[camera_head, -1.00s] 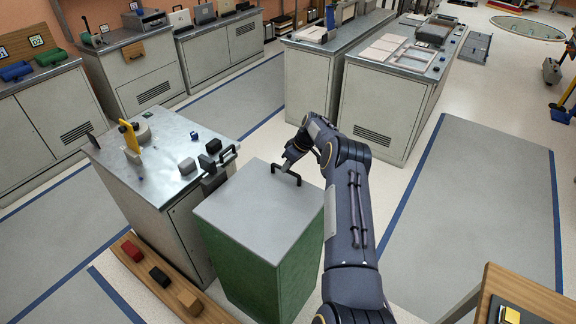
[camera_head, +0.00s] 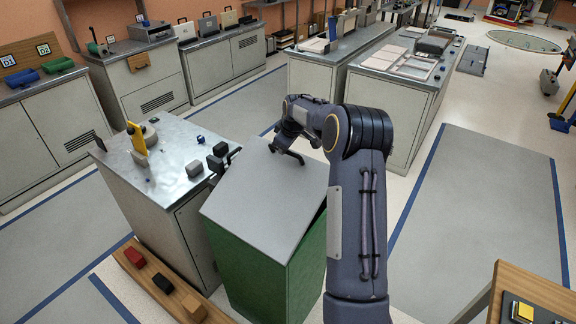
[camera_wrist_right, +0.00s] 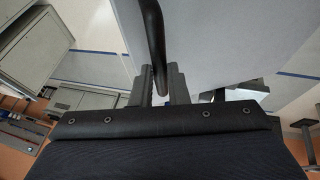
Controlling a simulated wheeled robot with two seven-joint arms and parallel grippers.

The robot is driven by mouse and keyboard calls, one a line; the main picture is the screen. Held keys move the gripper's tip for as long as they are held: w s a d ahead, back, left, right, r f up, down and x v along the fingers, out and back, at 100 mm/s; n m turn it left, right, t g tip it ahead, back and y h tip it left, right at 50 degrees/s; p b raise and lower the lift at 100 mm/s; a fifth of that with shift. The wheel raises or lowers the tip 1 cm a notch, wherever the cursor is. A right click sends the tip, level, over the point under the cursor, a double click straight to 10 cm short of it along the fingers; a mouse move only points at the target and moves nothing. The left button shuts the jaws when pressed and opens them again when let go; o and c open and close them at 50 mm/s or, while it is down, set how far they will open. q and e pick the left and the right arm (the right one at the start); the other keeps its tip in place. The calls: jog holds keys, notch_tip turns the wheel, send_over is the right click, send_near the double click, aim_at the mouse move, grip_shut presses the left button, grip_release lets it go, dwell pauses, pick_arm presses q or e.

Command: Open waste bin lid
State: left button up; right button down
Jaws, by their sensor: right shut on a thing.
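The green waste bin (camera_head: 262,268) stands in the middle foreground. Its grey lid (camera_head: 258,205) is tilted, with a dark gap showing under its right edge. A black bar handle (camera_head: 290,155) sits near the lid's far right part. My right gripper (camera_head: 278,146) is at this handle, partly hidden by my own arm. In the right wrist view the handle (camera_wrist_right: 153,40) runs between the fingers of my right gripper (camera_wrist_right: 160,88), which are shut on it. My left gripper is in neither view.
A metal-topped cabinet (camera_head: 128,172) with small parts and a yellow tool (camera_head: 138,140) stands directly left of the bin. A wooden strip with coloured blocks (camera_head: 162,283) lies at its foot. A wooden table corner (camera_head: 535,290) is at lower right. Floor to the right is open.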

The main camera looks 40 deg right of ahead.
jog(key=s+a+r+n+t+h+b, duration=0.1)
jog(key=s+a+r+h+b, duration=0.1)
jog(key=a+b, duration=0.4)
jog(key=s+a+r+n+t+h+b, duration=0.1)
jog(key=s+a+r+h+b, duration=0.2)
jog(key=a+b, duration=0.4)
jog(key=s+a+r+t+h+b, duration=0.2)
jog(key=a+r+h+b, duration=0.3)
jog(key=a, duration=1.1)
jog(key=shift+s+a+r+n+b, duration=0.2)
jog(key=shift+s+r+n+b, duration=0.2)
jog(key=shift+s+r+b, duration=0.3)
jog(key=shift+f, duration=0.1)
jog(key=c, duration=1.4)
grip_release()
